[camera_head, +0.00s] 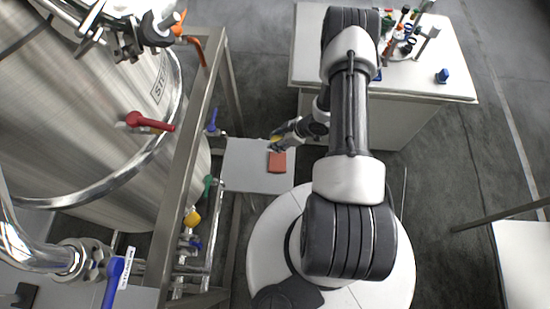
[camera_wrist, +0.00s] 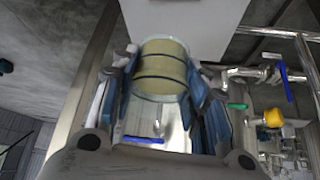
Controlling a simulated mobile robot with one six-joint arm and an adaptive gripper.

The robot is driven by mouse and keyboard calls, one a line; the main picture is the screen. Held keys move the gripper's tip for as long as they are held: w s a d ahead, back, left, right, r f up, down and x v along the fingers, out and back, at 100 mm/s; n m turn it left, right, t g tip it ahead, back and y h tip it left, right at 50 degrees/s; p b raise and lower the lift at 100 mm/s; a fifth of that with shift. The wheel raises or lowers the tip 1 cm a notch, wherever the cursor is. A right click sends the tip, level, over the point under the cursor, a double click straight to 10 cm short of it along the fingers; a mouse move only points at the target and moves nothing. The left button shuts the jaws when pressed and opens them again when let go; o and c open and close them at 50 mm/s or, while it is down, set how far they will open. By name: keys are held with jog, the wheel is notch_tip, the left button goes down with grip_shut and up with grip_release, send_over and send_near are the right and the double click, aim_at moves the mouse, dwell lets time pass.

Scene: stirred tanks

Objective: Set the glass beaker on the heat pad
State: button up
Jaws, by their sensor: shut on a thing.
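The glass beaker (camera_wrist: 163,62) has yellowish contents and dark bands around it. My gripper (camera_wrist: 160,88) is shut on it, with a blue-padded finger on each side. In the head view, my gripper (camera_head: 281,139) is near the far edge of a small grey table, and only a little yellow of the beaker (camera_head: 275,139) shows. The heat pad, a flat reddish-orange square (camera_head: 277,163), lies on the table just nearer than the gripper in the picture. I cannot tell the beaker's height above the table. I cannot make out the pad in the wrist view.
The small grey table (camera_head: 245,165) is bare left of the pad. A steel frame (camera_head: 187,130) with valves and a large steel tank (camera_head: 80,110) stand to the left. A white bench (camera_head: 420,83) at the back right holds a rack of coloured items and a blue piece (camera_head: 442,76).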

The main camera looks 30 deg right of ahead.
notch_tip(320, 180, down, 15)
jog(key=b, duration=0.4)
jog(key=shift+r, duration=0.1)
jog(key=shift+f, duration=0.2)
jog(key=o, duration=1.2)
jog(key=shift+r, duration=0.1)
